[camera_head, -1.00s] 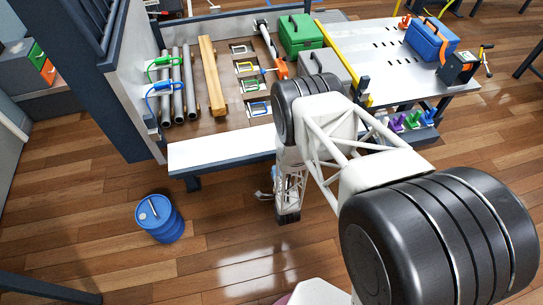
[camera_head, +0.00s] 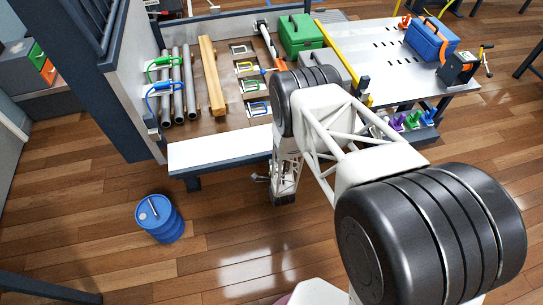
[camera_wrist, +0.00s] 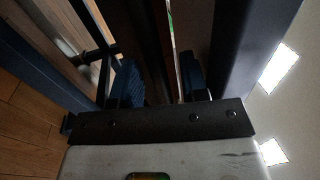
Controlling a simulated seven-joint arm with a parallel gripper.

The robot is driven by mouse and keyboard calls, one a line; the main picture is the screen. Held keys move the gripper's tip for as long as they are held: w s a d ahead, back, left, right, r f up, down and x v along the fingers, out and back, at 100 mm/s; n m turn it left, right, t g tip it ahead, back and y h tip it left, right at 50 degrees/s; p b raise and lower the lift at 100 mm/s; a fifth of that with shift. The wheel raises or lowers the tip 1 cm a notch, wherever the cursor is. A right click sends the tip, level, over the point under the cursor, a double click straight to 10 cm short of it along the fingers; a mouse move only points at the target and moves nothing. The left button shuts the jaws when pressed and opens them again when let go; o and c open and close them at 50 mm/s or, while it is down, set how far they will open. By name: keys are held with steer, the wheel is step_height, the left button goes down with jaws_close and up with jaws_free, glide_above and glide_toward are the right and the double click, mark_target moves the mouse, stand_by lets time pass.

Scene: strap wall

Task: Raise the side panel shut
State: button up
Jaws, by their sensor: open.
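The side panel (camera_head: 218,152) is a long white board with a dark blue frame. It lies folded out, roughly flat, along the front edge of the cargo bed in the head view, and my arm covers its right end. My gripper (camera_wrist: 160,80) is open in the wrist view, with two dark blue fingers apart. In the head view my arm's end hangs low under the panel's right part, and the fingers there are mostly hidden or too small to read. A long dark blue beam (camera_wrist: 255,45) runs beside the right finger in the wrist view; I cannot tell whether they touch.
The bed holds grey pipes (camera_head: 178,88), a wooden beam (camera_head: 211,76), coloured straps (camera_head: 250,86) and a green case (camera_head: 301,35). A blue drum (camera_head: 160,219) stands on the wooden floor at front left. A perforated white table (camera_head: 395,48) is at the right. The floor between is clear.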

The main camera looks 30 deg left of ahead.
steer(key=shift+c, duration=0.2)
jaws_close()
